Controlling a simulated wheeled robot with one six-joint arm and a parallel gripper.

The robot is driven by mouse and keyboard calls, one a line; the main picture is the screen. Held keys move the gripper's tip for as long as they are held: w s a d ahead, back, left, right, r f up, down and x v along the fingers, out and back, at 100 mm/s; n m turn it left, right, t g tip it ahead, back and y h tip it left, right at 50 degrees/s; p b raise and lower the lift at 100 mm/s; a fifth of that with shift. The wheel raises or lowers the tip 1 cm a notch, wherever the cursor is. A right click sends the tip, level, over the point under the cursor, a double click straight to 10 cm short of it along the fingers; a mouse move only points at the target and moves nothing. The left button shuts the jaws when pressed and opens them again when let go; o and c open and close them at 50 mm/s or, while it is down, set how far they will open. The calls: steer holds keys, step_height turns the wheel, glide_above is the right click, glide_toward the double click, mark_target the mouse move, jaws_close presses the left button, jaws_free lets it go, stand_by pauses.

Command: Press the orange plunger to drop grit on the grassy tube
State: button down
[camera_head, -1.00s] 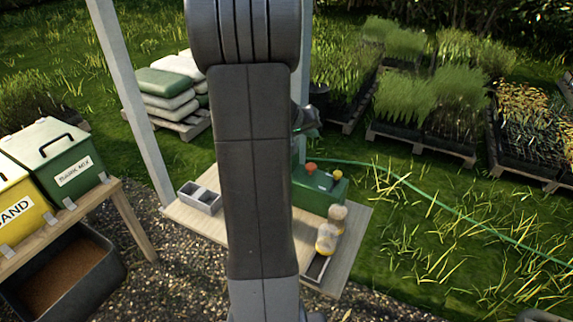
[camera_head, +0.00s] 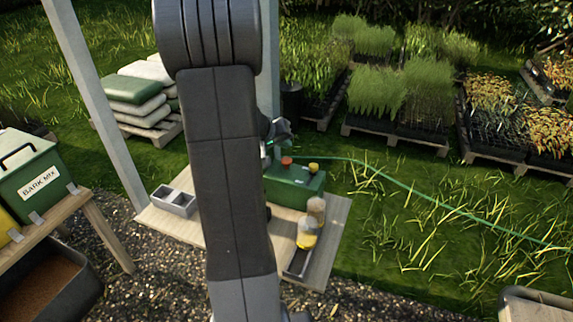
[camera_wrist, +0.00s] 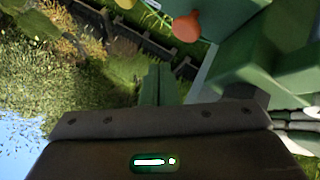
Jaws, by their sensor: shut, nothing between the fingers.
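The orange plunger (camera_head: 287,161) stands on top of the green dispenser box (camera_head: 296,190), left of a yellow plunger (camera_head: 313,167). In the wrist view the orange plunger (camera_wrist: 185,25) is near the top, beyond my shut fingertips (camera_wrist: 157,84). In the head view my gripper (camera_head: 279,140) is just above and slightly left of the orange plunger, partly hidden behind my arm. I see no clear contact. Two clear tubes stand by the box: a brownish one (camera_head: 316,210) and a yellow-banded one (camera_head: 306,238). I cannot tell which is the grassy tube.
The wooden table (camera_head: 325,240) carries a grey two-part bin (camera_head: 174,199) and a dark rail (camera_head: 298,263) at its front. A green hose (camera_head: 400,181) runs across the grass. White posts rise at the left and behind my arm. A bark mix bin (camera_head: 38,180) stands at left.

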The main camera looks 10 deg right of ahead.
mark_target(288, 159)
steer(key=shift+f+b, duration=1.45)
steer(key=shift+b, duration=0.05)
steer(key=shift+f+b, duration=0.2)
steer(key=shift+b, duration=0.25)
stand_by(0.7)
steer(key=shift+f+b, duration=0.25)
steer(key=shift+b, duration=0.2)
steer(key=shift+f+b, duration=0.75)
steer(key=shift+b, duration=0.3)
stand_by(0.9)
stand_by(0.4)
steer(key=shift+r+p, duration=0.7)
steer(key=shift+r, duration=0.55)
steer(key=shift+r+p, duration=1.5)
steer(key=shift+r, duration=1.05)
